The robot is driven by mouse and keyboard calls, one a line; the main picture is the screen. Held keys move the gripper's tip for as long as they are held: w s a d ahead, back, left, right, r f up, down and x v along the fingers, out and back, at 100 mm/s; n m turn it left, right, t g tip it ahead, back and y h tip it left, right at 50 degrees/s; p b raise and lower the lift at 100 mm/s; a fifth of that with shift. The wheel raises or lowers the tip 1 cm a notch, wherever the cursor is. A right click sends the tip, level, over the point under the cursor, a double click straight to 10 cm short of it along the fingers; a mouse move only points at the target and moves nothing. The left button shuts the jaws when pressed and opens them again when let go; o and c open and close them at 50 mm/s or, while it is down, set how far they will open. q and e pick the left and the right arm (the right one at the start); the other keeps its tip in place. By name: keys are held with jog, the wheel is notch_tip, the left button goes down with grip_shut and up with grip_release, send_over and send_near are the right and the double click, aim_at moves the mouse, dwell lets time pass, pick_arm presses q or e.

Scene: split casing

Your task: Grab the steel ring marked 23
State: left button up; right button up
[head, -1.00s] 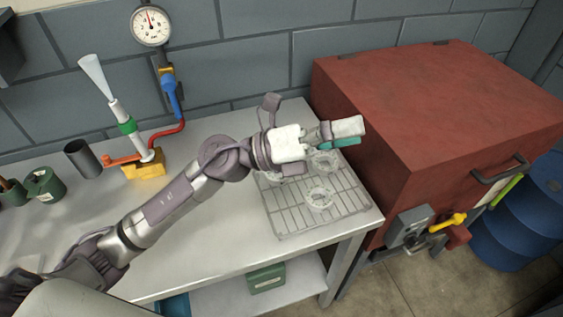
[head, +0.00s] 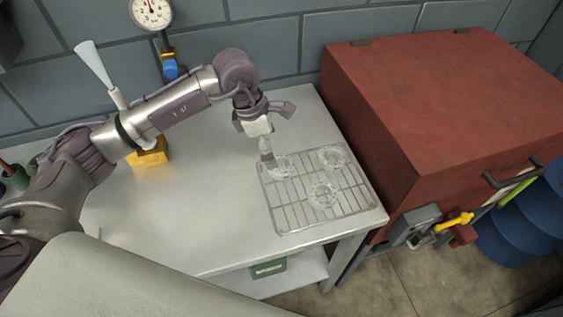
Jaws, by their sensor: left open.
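Three pale ring-shaped pieces lie on a wire rack (head: 355,205) at the right end of the bench. One ring is at the back left (head: 281,167), another ring at the back right (head: 332,156), and a third ring at the front middle (head: 323,194). No number can be read on any of them. My left gripper (head: 268,160) is open and points down at the back left ring's left edge. I cannot tell whether it touches that ring. My right gripper is not in view.
A red metal box (head: 440,110) stands right of the bench (head: 190,225), close to the rack. A yellow-based burner (head: 148,156) is behind my left arm. A gauge (head: 151,12) hangs on the wall. The bench front is clear.

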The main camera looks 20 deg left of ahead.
aim_at(284, 168)
pick_arm(q)
jog(key=shift+x, duration=0.85)
jog(key=p+x, duration=0.2)
jog(key=x, duration=0.2)
jog(key=shift+w+d+f+p, duration=0.2)
jog(key=shift+d+f+p, duration=0.05)
jog(key=shift+f+p, duration=0.15)
jog(key=shift+f, duration=0.25)
jog(key=c, duration=1.5)
jog(key=shift+w+r, duration=0.1)
jog(key=shift+c, duration=0.7)
